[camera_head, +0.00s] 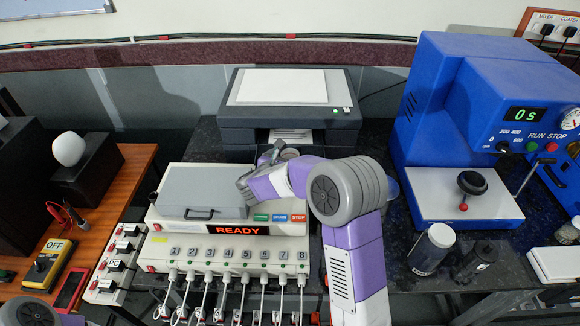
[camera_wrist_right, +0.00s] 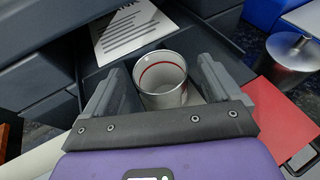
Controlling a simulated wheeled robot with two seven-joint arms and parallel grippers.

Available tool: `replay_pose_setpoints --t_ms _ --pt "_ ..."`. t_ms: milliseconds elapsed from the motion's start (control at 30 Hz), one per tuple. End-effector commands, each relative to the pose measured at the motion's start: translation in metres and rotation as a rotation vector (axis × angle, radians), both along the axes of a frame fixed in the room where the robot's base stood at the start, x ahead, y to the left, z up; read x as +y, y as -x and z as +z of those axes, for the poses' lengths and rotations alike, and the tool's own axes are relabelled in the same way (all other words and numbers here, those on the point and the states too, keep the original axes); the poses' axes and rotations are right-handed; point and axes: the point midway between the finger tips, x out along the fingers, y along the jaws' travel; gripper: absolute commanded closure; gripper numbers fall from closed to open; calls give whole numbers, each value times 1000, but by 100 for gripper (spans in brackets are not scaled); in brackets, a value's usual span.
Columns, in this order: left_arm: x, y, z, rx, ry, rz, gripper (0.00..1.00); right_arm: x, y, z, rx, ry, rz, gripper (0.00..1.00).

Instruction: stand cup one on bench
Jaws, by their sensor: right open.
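A pale metal cup (camera_wrist_right: 162,80) with a red line inside its rim stands upright in the right wrist view. It sits in a dark walled space in front of the printer. Its rim shows in the head view (camera_head: 289,153), partly hidden by my right arm. My right gripper (camera_wrist_right: 158,82) is open, with one finger on each side of the cup. I cannot tell whether either finger touches it. In the head view the right gripper (camera_head: 268,157) is near the printer's front. No label marking the cup as one is readable. The bench top (camera_head: 400,295) is dark and speckled.
The printer (camera_head: 290,100) stands behind. A white eight-channel tester (camera_head: 230,245) reading READY is left of my right arm. The blue machine (camera_head: 440,100), a white-lidded jar (camera_head: 432,248) and a dark jar (camera_head: 474,262) are at right. Speckled bench shows around the jars.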

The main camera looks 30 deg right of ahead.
Motion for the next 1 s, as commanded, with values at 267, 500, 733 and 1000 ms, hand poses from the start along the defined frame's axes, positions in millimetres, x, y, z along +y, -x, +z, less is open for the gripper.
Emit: replay_pose_setpoints --t_ms 267,500,733,1000 --pt "0 0 -1 0 0 0 57 -5 -4 -2 -1 -1 1 9" --pt "0 0 -1 0 0 0 57 -5 -4 -2 -1 -1 1 40" --pt "0 0 -1 0 0 0 57 -5 -4 -2 -1 -1 1 75" --pt "0 0 0 0 0 0 57 -5 -4 3 -4 0 0 82"
